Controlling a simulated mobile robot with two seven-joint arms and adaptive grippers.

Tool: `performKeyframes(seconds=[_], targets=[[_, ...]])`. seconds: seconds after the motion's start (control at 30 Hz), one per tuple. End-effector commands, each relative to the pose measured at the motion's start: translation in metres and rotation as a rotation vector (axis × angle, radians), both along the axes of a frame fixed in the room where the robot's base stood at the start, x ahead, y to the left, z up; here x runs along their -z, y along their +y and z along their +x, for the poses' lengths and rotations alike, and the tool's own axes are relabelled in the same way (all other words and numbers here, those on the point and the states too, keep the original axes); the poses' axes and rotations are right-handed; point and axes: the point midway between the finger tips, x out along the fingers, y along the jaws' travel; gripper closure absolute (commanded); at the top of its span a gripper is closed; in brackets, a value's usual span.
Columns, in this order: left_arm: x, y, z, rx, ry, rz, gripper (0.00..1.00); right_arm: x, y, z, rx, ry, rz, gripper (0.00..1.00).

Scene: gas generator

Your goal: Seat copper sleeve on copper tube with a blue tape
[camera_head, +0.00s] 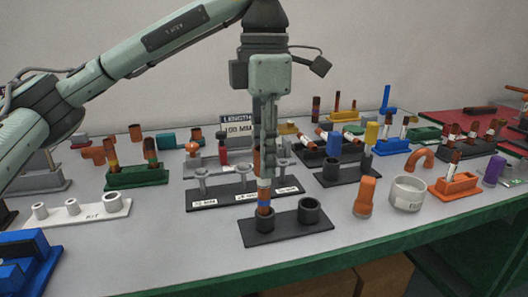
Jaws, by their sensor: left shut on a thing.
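A copper tube with a blue tape (264,197) stands upright, its lower end in the left socket of a black two-socket base (285,229). It has a pale band above the blue tape. My left gripper (265,172) points straight down and is shut around the upper part of this tube. The fingers hide most of the tube's top, and a brown sliver shows beside them. I cannot tell whether a copper sleeve is between the fingers. My right gripper is out of view.
A white socket strip (88,211) lies left. The front middle of the table is clear.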

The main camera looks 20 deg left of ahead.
Motion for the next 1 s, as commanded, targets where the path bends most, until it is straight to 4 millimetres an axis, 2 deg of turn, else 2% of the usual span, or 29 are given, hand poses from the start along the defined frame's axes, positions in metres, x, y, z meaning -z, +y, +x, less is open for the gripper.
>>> performKeyframes(seconds=[0.7,0.73,0.9,1.0], targets=[[0.019,0.000,0.000,0.000,-0.001,-0.001,0.94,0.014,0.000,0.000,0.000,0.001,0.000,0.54],[0.017,0.000,0.000,0.000,-0.001,-0.001,0.70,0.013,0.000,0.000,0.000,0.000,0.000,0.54],[0.017,0.000,0.000,0.000,-0.001,-0.001,0.49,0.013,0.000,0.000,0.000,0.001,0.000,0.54],[0.017,0.000,0.000,0.000,-0.001,-0.001,0.49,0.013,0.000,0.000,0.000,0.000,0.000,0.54]])
